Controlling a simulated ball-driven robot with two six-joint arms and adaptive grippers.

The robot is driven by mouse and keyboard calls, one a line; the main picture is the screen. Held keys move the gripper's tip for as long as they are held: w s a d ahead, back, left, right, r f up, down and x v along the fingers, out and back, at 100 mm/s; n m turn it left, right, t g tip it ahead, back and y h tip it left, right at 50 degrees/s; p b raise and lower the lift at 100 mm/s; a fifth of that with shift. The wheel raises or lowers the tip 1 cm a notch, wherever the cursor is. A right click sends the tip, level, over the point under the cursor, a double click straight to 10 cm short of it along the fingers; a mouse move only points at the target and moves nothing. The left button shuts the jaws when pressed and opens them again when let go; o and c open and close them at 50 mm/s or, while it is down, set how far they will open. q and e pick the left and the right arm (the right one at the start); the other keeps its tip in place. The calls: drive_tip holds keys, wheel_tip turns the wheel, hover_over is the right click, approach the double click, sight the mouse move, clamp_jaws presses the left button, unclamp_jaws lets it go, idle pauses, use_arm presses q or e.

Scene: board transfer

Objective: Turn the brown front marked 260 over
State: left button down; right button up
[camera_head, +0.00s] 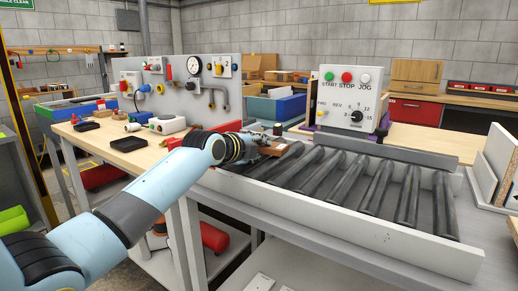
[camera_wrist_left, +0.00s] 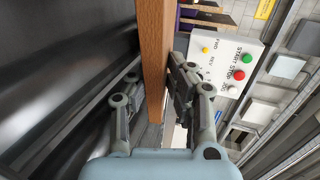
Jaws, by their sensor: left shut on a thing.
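A brown board (camera_head: 277,149) shows as a small piece at the far left end of the roller conveyor (camera_head: 369,235). My left gripper (camera_head: 262,147) reaches it from the left. In the left wrist view the brown board (camera_wrist_left: 153,45) stands edge-on between the two fingers of my left gripper (camera_wrist_left: 155,80), which is shut on it. The board's broad faces and any number 260 cannot be read. Whether it touches the rollers cannot be told. My right gripper is not in view.
A control box (camera_head: 350,97) with coloured buttons stands behind the conveyor. The rollers to the right are bare. A wooden bench (camera_head: 110,152) with small parts lies left of the conveyor, below a panel with a gauge (camera_head: 193,66). Upright boards (camera_head: 497,165) stand at the far right.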

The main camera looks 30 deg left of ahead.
use_arm(q)
drive_tip(key=shift+r, duration=0.2)
drive_tip(key=shift+r+p, duration=1.15)
drive_tip(key=shift+r, duration=0.25)
drive_tip(key=shift+f, duration=0.1)
drive_tip(key=shift+b, duration=0.45)
drive_tip(key=shift+r+t+b, duration=0.25)
drive_tip(key=shift+t+b, duration=0.25)
drive_tip(key=shift+b, duration=0.1)
drive_tip(key=r+t+b, duration=0.2)
drive_tip(key=b, duration=0.1)
drive_tip(key=shift+b, duration=0.35)
drive_tip(key=shift+r+b, duration=0.25)
drive_tip(key=shift+b, duration=0.05)
